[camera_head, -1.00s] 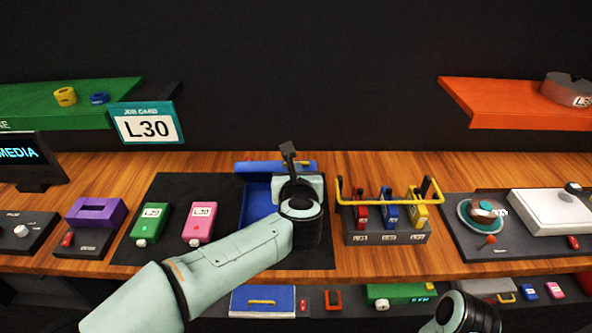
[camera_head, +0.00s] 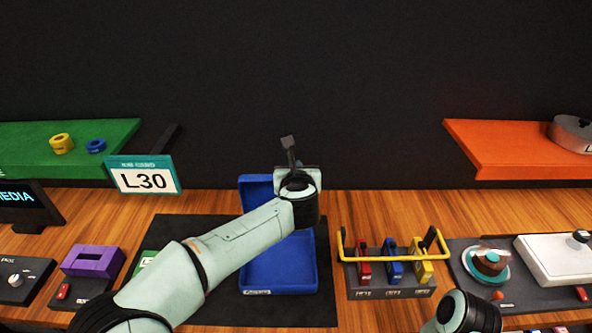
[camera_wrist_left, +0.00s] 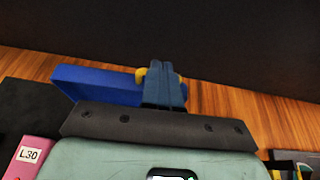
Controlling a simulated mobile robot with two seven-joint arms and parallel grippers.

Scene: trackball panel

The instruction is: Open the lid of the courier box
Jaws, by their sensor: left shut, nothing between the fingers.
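The blue courier box (camera_head: 280,272) stands open on the dark mat in the head view. Its lid (camera_head: 257,188) stands up at the back edge, partly hidden by my left arm. The lid also shows in the left wrist view (camera_wrist_left: 95,84). My left gripper (camera_head: 289,146) is at the lid's right part, above the back of the box. In the left wrist view its fingers (camera_wrist_left: 166,72) are shut and empty, in front of the lid's yellow handle (camera_wrist_left: 141,76), whose ends show on both sides. Whether they touch the lid is hidden. My right gripper is out of view.
A yellow-railed rack (camera_head: 392,292) with red, blue and yellow pieces stands right of the box. A purple block (camera_head: 93,262) is left. A job card (camera_head: 143,178) reads L30. Green (camera_head: 100,130) and orange (camera_head: 515,140) shelves hang at the back.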

